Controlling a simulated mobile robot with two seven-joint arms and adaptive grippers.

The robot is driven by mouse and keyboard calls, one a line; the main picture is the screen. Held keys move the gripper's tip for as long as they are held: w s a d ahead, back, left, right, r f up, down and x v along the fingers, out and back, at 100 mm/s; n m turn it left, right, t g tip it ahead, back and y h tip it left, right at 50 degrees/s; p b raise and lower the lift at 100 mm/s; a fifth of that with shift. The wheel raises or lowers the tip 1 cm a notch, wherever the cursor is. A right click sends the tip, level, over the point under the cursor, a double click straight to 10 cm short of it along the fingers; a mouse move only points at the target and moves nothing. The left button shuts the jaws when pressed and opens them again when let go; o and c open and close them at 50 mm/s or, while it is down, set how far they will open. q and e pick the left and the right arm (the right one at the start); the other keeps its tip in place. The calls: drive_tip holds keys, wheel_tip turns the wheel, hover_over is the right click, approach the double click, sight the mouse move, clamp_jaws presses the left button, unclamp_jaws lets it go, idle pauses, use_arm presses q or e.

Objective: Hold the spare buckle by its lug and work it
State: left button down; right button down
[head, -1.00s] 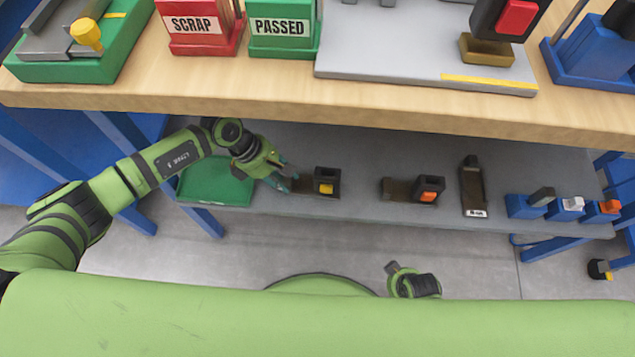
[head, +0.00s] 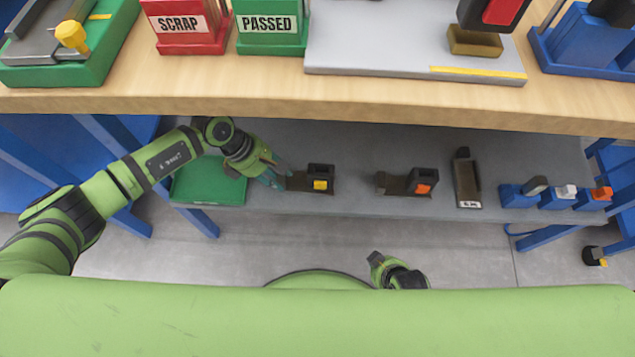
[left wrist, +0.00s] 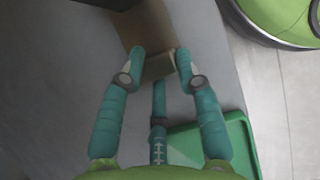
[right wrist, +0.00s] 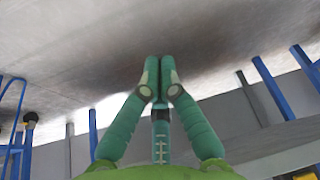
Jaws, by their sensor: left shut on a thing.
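A dark buckle with a yellow button (head: 320,184) lies on the grey lower shelf, with its flat brown lug (head: 297,181) pointing left. My left gripper (head: 281,180) comes in from the left and is shut on that lug. In the left wrist view the lug (left wrist: 157,66) sits between the two teal fingertips. The button is out of sight in that view. My right gripper (head: 376,259) is in front of the shelf, low in the head view. In the right wrist view its fingertips (right wrist: 159,62) are together with nothing between them.
A green tray (head: 208,192) lies left of the buckle. To the right are an orange-button buckle (head: 421,184), a labelled dark holder (head: 467,184) and blue blocks (head: 520,197). The wooden bench top (head: 250,104) overhangs the shelf.

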use_arm(q)
drive_tip(key=shift+s+a+f, duration=0.2)
drive_tip(key=shift+f, duration=0.05)
use_arm(e)
drive_tip(key=w+a+r+n+t+y, duration=0.1)
drive_tip(key=a+r+t+y, duration=0.4)
drive_tip(key=a+r, duration=1)
drive_tip(key=shift+w+a+r+t, duration=0.15)
drive_tip(key=shift+w+r+t, duration=0.4)
drive_tip(key=shift+r, duration=0.2)
drive_tip(key=shift+w, duration=0.1)
approach(310, 187)
drive_tip(key=shift+x, duration=1.65)
drive_tip(key=shift+a+f, duration=0.1)
drive_tip(key=shift+w, duration=0.3)
